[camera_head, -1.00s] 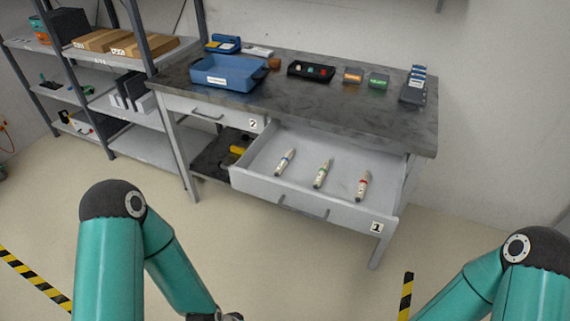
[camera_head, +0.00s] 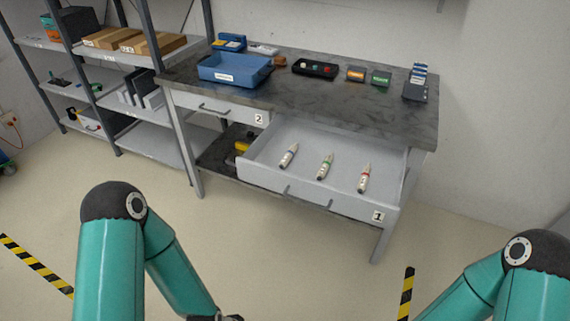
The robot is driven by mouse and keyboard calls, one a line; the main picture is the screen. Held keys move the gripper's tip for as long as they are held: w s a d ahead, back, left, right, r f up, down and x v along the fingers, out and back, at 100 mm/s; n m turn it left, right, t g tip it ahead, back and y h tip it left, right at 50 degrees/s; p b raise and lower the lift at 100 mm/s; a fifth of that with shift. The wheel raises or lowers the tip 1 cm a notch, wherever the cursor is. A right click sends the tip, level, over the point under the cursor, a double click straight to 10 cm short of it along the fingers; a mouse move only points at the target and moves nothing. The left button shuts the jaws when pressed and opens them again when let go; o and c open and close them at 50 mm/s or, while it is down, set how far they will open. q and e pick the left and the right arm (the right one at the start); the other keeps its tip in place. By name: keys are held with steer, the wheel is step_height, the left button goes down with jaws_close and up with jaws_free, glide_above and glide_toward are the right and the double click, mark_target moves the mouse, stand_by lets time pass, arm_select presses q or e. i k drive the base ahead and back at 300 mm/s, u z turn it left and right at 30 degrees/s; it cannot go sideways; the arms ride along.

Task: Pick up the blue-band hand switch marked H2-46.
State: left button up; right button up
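The blue-band hand switch (camera_head: 288,155) lies at the left in the open drawer (camera_head: 268,177) marked 1. Its lettering is too small to read. A green-band switch (camera_head: 325,166) lies in the middle and a red-band switch (camera_head: 363,178) at the right, all apart from each other. My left arm comes in from the lower left; only a dark part at its end shows at the bottom edge, so I cannot make out its fingers. My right gripper is out of view; only its arm shows at the lower right. Neither arm touches the drawer.
The workbench (camera_head: 330,96) holds a blue bin (camera_head: 234,72), a black tray (camera_head: 314,68) and small boxes at the right. A closed drawer (camera_head: 207,108) marked 2 is left of the open one. Shelving (camera_head: 150,142) stands at left. The floor in front is clear, with striped tape.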

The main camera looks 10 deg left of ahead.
mark_target(285, 160)
steer(key=u, duration=0.15)
steer(key=k, duration=0.35)
steer(key=u, duration=0.35)
steer(key=i, duration=0.2)
steer(key=u, duration=1.35)
steer(key=i, duration=1.55)
steer(key=z, duration=1.75)
steer(key=i, duration=0.5)
steer(key=z, duration=0.25)
